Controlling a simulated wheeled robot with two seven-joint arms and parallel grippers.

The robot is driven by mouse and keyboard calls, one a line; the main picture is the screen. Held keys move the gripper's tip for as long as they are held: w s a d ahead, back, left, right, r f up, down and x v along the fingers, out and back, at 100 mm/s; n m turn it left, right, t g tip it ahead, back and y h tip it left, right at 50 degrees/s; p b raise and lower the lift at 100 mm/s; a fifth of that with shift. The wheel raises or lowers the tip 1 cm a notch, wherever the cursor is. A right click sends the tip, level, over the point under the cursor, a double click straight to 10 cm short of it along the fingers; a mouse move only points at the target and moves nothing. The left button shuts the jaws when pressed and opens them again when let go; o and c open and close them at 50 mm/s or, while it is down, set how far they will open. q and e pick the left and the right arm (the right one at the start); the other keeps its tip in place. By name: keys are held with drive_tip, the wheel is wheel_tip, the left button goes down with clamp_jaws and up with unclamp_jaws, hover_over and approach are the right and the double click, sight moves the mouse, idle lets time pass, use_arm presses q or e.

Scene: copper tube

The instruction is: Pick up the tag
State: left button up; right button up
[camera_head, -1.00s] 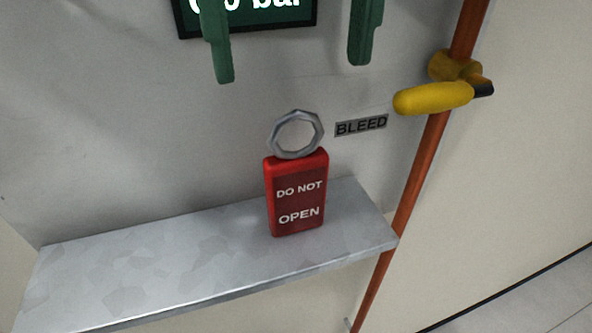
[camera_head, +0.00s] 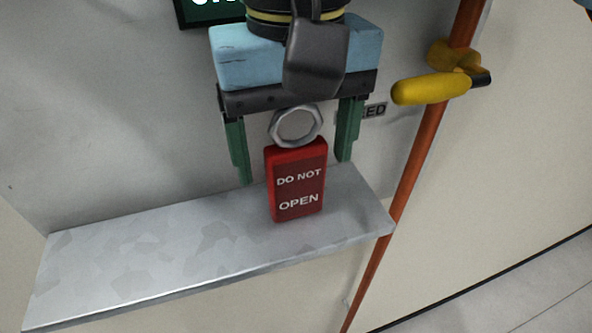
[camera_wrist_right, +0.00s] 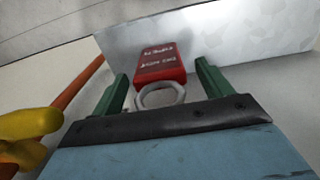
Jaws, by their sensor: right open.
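The tag (camera_head: 297,181) is a red block reading "DO NOT OPEN" with a grey metal ring (camera_head: 296,126) on top. It stands upright on a metal shelf (camera_head: 130,258), near the shelf's right end. My right gripper (camera_head: 296,172) is open and comes down from above, its green fingers on either side of the tag, with gaps visible on both sides. In the right wrist view the tag (camera_wrist_right: 161,61) and its ring (camera_wrist_right: 160,95) show between the two fingers (camera_wrist_right: 160,82). My left gripper is not in view.
A copper pipe (camera_head: 412,170) with a yellow valve handle (camera_head: 431,89) runs to the right of the shelf. A grey wall (camera_head: 110,120) stands behind the shelf, with a "BLEED" label (camera_head: 376,110) partly hidden by my gripper. The shelf's left part is bare.

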drive_tip(key=c, duration=1.1)
drive_tip(key=shift+o, duration=0.2)
drive_tip(key=shift+r, duration=0.2)
